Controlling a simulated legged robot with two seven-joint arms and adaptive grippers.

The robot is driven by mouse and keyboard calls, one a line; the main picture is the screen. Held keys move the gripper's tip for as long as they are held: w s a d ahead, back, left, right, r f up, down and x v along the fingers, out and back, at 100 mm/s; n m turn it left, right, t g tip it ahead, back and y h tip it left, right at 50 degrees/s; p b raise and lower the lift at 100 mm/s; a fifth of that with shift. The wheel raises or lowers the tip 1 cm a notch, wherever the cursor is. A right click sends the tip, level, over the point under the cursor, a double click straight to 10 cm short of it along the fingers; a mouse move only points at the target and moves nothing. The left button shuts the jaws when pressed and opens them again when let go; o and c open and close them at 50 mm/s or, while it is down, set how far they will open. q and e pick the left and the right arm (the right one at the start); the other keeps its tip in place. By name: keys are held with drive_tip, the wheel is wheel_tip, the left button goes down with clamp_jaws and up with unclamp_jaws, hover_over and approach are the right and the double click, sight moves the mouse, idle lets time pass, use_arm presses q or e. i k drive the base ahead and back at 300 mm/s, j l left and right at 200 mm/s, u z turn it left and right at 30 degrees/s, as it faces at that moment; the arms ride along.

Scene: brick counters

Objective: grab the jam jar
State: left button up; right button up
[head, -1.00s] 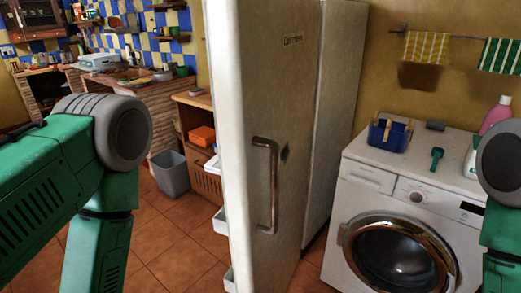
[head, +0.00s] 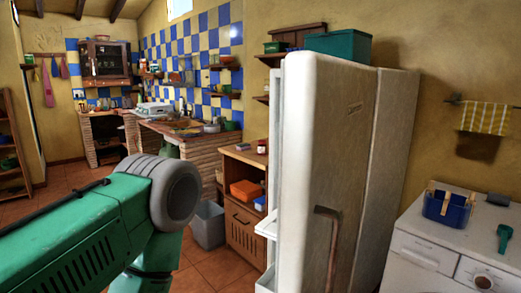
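No jam jar can be made out in the head view. The white fridge (head: 345,150) stands right of centre with its door swung open toward me, and I see the door's outer face and handle (head: 327,250). Door shelves (head: 268,228) show at its left edge, but the fridge's inside is hidden. My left arm comes in from the left, bent downward, and its gripper is out of the frame. My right arm and gripper do not show.
A washing machine (head: 420,245) with a blue basket (head: 447,207) stands at the right. A wooden cabinet (head: 243,205) and a grey bin (head: 208,225) stand left of the fridge. Brick counters (head: 195,148) run along the tiled wall. The tiled floor (head: 40,235) at left is open.

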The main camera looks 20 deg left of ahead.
sight(262, 147)
drive_tip(key=k, duration=0.35)
drive_tip(key=k+u, duration=0.1)
drive_tip(key=u, duration=0.3)
drive_tip(key=k+u, duration=0.1)
drive_tip(key=u, duration=0.25)
drive_tip(key=k+j+u, duration=0.1)
drive_tip(key=u, duration=0.3)
drive_tip(key=i+j+u, duration=0.25)
drive_tip(key=i, duration=0.45)
drive_tip(key=i+u, duration=0.3)
drive_tip(key=i, duration=0.4)
drive_tip(key=i+l+z, duration=0.15)
drive_tip(key=i+z, duration=0.15)
drive_tip(key=i, duration=0.2)
drive_tip(key=i+z, duration=0.3)
drive_tip(key=i, duration=0.25)
drive_tip(key=i+j+z, duration=0.15)
drive_tip(key=i+z, duration=0.2)
drive_tip(key=i, duration=0.15)
drive_tip(key=i+j+z, duration=0.3)
drive_tip(key=i, duration=0.2)
